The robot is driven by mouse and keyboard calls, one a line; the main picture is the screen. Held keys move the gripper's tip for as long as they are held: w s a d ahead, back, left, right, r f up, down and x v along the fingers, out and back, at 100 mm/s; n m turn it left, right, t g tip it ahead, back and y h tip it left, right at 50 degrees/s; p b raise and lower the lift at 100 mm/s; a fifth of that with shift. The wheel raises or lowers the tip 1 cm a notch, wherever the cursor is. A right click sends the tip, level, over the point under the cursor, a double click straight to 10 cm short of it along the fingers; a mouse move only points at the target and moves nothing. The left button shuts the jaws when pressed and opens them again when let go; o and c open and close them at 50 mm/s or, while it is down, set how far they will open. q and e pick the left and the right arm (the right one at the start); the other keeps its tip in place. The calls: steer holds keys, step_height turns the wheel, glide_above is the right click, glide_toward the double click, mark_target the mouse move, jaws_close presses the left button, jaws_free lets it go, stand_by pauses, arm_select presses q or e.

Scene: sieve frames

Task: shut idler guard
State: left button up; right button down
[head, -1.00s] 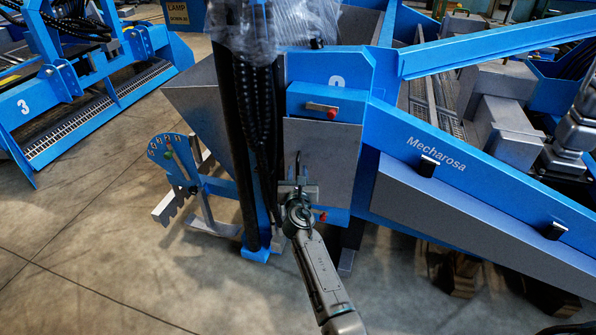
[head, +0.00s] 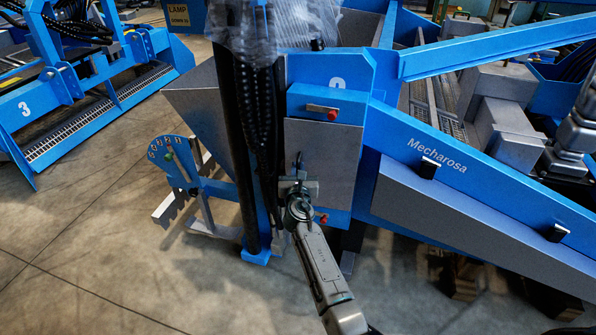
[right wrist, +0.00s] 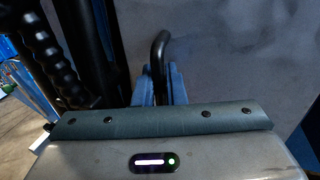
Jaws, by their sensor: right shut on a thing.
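The idler guard (head: 335,160) is a plain grey panel on the front of the blue machine frame. It hangs below a blue box with a red knob. Its black bent handle (head: 299,163) is near its left edge. My right gripper (head: 299,184) is at this handle, in front of the panel. In the right wrist view the handle (right wrist: 158,55) rises from between the two fingers (right wrist: 161,88), which are shut on it. The panel (right wrist: 230,60) fills the background there. I cannot tell how wide any gap behind the panel is. My left gripper is not in view.
Black hoses and a dark column (head: 245,150) stand close left of the panel. The red knob (head: 332,115) sits above it. A blue scale plate (head: 175,158) with a toothed bracket is farther left. A sloping blue beam (head: 450,160) runs right. Floor at lower left is clear.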

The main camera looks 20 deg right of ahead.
steer(key=shift+x, duration=0.9)
steer(key=c, duration=1.6)
jaws_free()
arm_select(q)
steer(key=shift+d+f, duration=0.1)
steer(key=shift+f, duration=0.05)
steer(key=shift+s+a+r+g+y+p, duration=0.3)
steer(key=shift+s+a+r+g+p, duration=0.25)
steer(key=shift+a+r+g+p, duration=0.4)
arm_select(e)
steer(key=v, duration=1.1)
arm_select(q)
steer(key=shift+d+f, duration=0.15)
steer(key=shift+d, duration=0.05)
